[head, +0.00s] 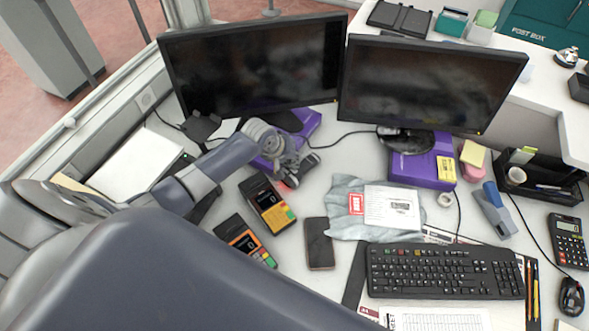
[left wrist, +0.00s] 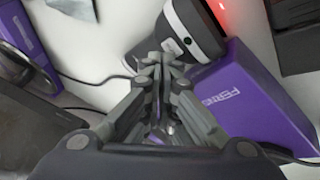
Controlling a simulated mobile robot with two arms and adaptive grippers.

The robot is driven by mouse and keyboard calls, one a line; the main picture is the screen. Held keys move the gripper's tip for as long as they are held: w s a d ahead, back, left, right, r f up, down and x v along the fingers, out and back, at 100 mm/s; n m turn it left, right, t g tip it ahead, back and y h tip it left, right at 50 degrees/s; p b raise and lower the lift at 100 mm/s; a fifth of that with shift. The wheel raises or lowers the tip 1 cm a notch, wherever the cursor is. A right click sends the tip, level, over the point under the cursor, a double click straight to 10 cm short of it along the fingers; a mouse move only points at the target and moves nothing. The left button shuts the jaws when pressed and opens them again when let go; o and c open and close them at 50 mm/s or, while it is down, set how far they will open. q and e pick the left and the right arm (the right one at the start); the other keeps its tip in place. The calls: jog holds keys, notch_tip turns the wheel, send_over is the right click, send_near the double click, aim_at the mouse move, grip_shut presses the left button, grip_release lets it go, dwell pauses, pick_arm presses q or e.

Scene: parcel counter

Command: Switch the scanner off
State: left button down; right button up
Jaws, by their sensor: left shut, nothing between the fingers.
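The scanner (left wrist: 195,32), a dark and white handheld device, shows at the top of the left wrist view. A red light glows on the surface beside it. In the head view the scanner (head: 304,163) is small and partly hidden beside my left gripper (head: 290,168), with a red glow below. My left gripper (left wrist: 158,66) is shut and empty. Its fingertips are close to the scanner's near end in the wrist view; I cannot tell whether they touch it. My right gripper is not in view.
Two monitors (head: 255,70) on purple boxes (head: 421,165) stand behind. Two card terminals (head: 267,203), a phone (head: 319,243), a grey parcel bag (head: 345,190) and a keyboard (head: 445,270) lie nearby. A purple box (left wrist: 250,100) is right of the fingers in the wrist view.

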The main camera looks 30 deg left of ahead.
pick_arm(q)
jog(key=shift+f, duration=0.35)
jog(key=shift+r, duration=0.1)
dwell(0.4)
jog(key=shift+r+p, duration=0.8)
jog(key=shift+p, duration=0.25)
notch_tip(320, 180, up, 6)
jog(key=p, duration=0.7)
